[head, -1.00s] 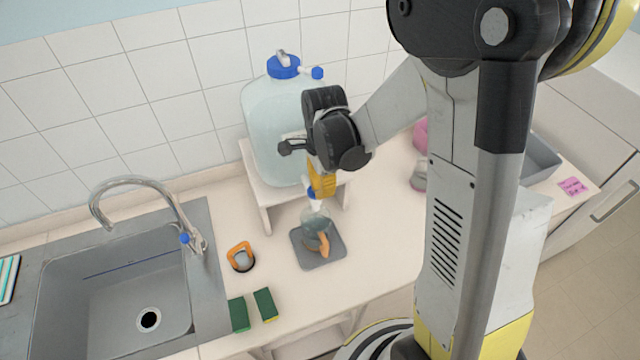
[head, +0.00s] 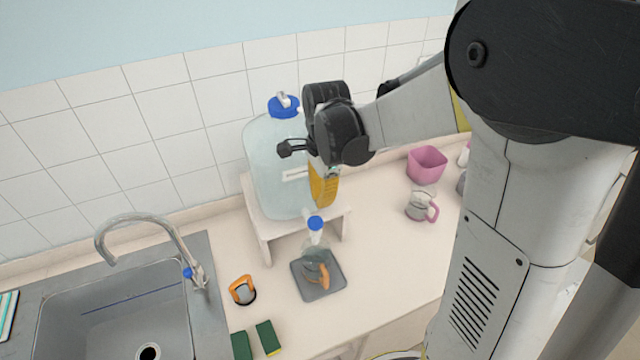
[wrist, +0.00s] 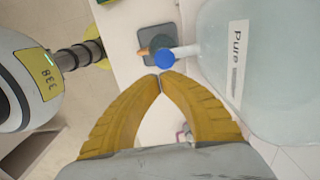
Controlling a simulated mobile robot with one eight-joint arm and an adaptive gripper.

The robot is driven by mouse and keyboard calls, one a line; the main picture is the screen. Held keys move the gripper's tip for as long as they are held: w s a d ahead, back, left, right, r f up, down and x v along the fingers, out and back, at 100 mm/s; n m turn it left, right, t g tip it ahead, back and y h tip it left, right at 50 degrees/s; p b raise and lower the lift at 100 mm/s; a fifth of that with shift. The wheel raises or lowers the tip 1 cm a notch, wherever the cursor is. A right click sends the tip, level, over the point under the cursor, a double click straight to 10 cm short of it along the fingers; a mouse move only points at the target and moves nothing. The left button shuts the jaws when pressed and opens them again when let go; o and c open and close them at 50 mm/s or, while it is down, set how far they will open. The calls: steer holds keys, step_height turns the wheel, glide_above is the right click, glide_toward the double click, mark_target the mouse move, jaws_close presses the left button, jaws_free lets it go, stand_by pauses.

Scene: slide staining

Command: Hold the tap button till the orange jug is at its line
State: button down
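The clear jug with an orange handle (head: 316,268) stands on a grey mat (head: 331,287), under the white tap with a blue button (head: 315,223) of the large water container. Its line and water level are too small to make out. The blue button also shows in the wrist view (wrist: 165,59), just beyond my fingertips. My gripper (head: 323,204) has yellow fingers whose tips meet, with nothing between them. In the wrist view my gripper (wrist: 161,80) points at the button; in the head view it appears above it, apart from it.
The water container (head: 272,160) sits on a white stand (head: 262,240). A small orange-handled item (head: 242,290) and green sponges (head: 268,338) lie left, near the sink (head: 75,310). A jug with a pink handle (head: 420,206) and a pink tub (head: 427,165) stand right.

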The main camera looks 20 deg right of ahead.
step_height(320, 180, up, 4)
steer(key=shift+w+d+r, duration=0.1)
steer(key=shift+d, duration=0.05)
stand_by(1.2)
steer(key=s+a+f+n+t+b, duration=0.1)
steer(key=s+f+n+t+b, duration=0.2)
steer(key=s+f+n+b, duration=0.3)
steer(key=s+a+f+n+t+b, duration=0.1)
steer(key=s+f+n+t+b, duration=0.3)
steer(key=f+n+b, duration=0.8)
step_height(320, 180, down, 2)
steer(key=s+b, duration=0.2)
steer(key=b, duration=0.6)
steer(key=shift+s+a, duration=0.25)
steer(key=shift+a, duration=0.15)
